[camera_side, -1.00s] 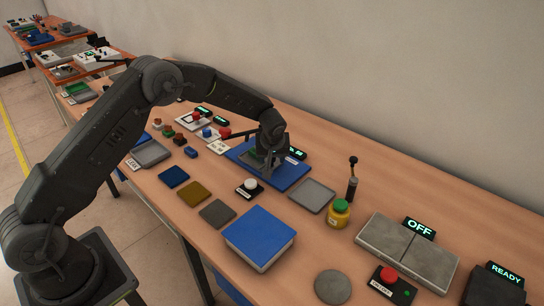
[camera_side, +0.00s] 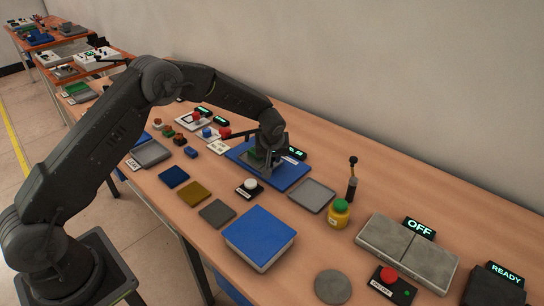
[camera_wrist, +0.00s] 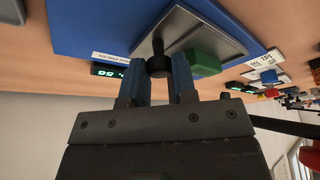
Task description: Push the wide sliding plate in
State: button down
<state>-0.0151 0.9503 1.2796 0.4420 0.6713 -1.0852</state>
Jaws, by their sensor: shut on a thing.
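The sliding plate (camera_wrist: 207,27) is a wide grey plate on a blue base (camera_wrist: 85,25), seen close up in the wrist view. A dark upright knob (camera_wrist: 159,64) stands on the plate, with a green block (camera_wrist: 202,62) beside it. My gripper (camera_wrist: 159,72) is shut on the knob, one finger on each side. In the side view my gripper (camera_side: 268,160) is low over the blue base (camera_side: 291,181) and hides much of the plate. How far in the plate sits cannot be told.
A small green-lit display (camera_side: 296,153) stands behind the blue base.

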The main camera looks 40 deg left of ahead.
jog(key=shift+a, duration=2.3)
jog(key=c, duration=0.9)
grip_release()
jog(key=shift+r, duration=0.1)
jog(key=v, duration=1.3)
jog(key=shift+s+d+r, duration=0.1)
jog(key=shift+d+r, duration=0.05)
jog(key=shift+r, duration=0.15)
jog(key=shift+r, duration=0.1)
